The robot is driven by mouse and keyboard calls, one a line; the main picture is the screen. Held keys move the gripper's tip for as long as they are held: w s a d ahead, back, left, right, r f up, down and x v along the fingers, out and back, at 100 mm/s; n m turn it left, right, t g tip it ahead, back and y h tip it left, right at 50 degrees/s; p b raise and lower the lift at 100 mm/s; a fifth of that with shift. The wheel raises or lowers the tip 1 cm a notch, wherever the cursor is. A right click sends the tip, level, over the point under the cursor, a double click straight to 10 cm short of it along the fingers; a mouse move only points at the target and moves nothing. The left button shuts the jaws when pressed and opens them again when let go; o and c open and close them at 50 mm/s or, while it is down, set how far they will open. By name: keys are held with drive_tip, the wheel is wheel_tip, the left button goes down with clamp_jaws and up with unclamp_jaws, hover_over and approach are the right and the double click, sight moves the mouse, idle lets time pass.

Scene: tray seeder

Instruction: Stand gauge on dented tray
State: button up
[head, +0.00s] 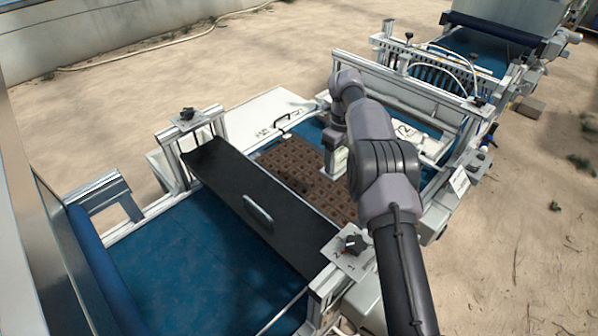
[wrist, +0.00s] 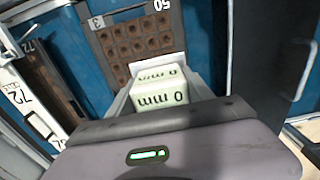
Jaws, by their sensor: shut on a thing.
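My gripper (wrist: 160,88) is shut on a pale green-white block marked "0 mm", the gauge (wrist: 162,96), in the wrist view. The gauge sits between the two fingers with its marked faces showing. Beyond it lies a brown tray with rows of round cells and a dark grey rim (wrist: 108,47), with tags "3" and "50". In the head view a brown celled tray (head: 278,160) lies on the blue belt, below and left of my gripper. I cannot tell whether the gauge touches the tray. No dent is clear to me.
A black cover with a handle (head: 225,172) crosses the belt left of the tray. A white metal frame (head: 410,88) stands behind my arm. In the wrist view, "72" plates (wrist: 14,88) lie at left and a dark panel (wrist: 265,70) at right. Blue belt (head: 190,255) is bare at front left.

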drive_tip(key=shift+w+a+f+b, duration=0.15)
drive_tip(key=shift+a+f+b, duration=0.15)
drive_tip(key=shift+f+b, duration=0.2)
drive_tip(key=shift+w+a+f+b, duration=0.15)
drive_tip(key=shift+a+f+b, duration=0.15)
drive_tip(key=shift+f+b, duration=0.2)
drive_tip(key=f+b, duration=0.3)
drive_tip(key=f, duration=0.1)
drive_tip(key=s+f+b, duration=0.1)
drive_tip(key=f+b, duration=0.1)
drive_tip(key=f, duration=0.3)
drive_tip(key=d+f+b, duration=0.1)
drive_tip(key=f+b, duration=0.2)
drive_tip(key=f, duration=0.2)
drive_tip(key=shift+s+f+b, duration=0.2)
drive_tip(key=shift+b, duration=0.15)
drive_tip(key=shift+f, duration=0.4)
drive_tip(key=shift+f, duration=0.15)
drive_tip(key=o, duration=1.6)
drive_tip(key=shift+c, duration=0.2)
